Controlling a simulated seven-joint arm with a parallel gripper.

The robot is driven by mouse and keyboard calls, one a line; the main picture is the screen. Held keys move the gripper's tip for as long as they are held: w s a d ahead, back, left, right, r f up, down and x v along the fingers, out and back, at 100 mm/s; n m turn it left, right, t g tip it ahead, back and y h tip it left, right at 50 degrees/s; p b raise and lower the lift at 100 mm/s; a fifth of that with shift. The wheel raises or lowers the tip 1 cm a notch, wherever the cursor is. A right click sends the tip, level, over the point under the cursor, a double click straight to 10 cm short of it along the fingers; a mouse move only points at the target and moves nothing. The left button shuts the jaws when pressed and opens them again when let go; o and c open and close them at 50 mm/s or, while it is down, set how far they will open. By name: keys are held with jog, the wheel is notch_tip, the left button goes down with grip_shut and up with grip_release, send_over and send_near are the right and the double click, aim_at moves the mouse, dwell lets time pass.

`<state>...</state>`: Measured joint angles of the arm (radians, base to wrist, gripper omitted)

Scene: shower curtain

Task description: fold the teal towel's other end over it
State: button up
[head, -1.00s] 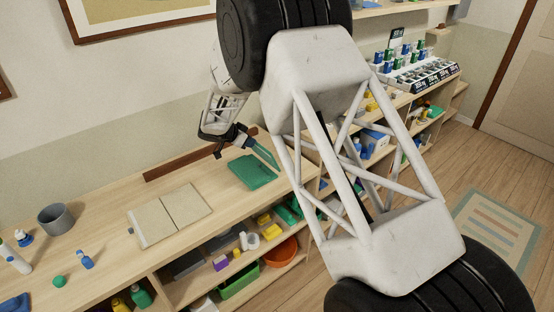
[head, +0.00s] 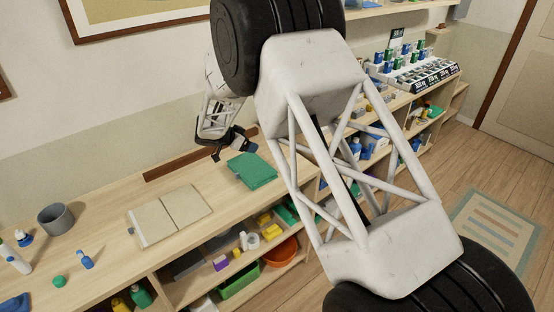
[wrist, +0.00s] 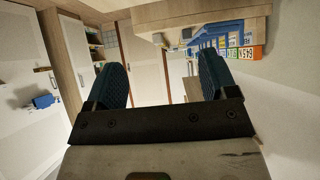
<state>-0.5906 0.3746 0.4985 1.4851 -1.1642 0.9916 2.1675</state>
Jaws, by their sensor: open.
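The teal towel (head: 252,171) lies on the wooden counter in the head view, near its right end. It looks folded over, with one layer on another and the edges slightly out of line. My gripper (head: 220,151) is just left of and above the towel, apart from it, near the wall side of the counter. In the wrist view my gripper (wrist: 166,75) has its two blue fingers wide apart with nothing between them. The towel does not show in the wrist view.
A folded beige board or book (head: 170,215) lies left of the towel on the counter (head: 110,205). A grey pot (head: 56,219) and small bottles stand further left. Shelves below hold an orange bowl (head: 280,252) and a green bin (head: 238,282). My arm blocks the middle.

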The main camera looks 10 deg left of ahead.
dwell(0.4)
notch_tip(320, 180, up, 8)
dwell(0.7)
dwell(0.4)
jog(key=s+d+r+n+g+y, duration=0.1)
jog(key=s+d+r+g, duration=0.1)
jog(key=s+d+r, duration=0.65)
jog(key=s+d+r+n+g+y, duration=0.1)
jog(key=s+d+r+n, duration=0.15)
jog(key=s+d, duration=0.6)
jog(key=s+d+r+g+y, duration=0.15)
jog(key=s+d+r, duration=0.4)
jog(key=d, duration=0.65)
jog(key=s+d+n+y, duration=0.1)
jog(key=s+d, duration=0.2)
jog(key=s, duration=0.7)
jog(key=s+d+n+y, duration=0.1)
jog(key=s+d, duration=0.3)
jog(key=s, duration=0.7)
jog(key=s+d+n+y, duration=0.2)
jog(key=s+d+n, duration=0.1)
jog(key=s, duration=0.7)
jog(key=shift+s+d+f, duration=0.3)
jog(key=shift+s+d, duration=0.05)
jog(key=shift+d, duration=0.2)
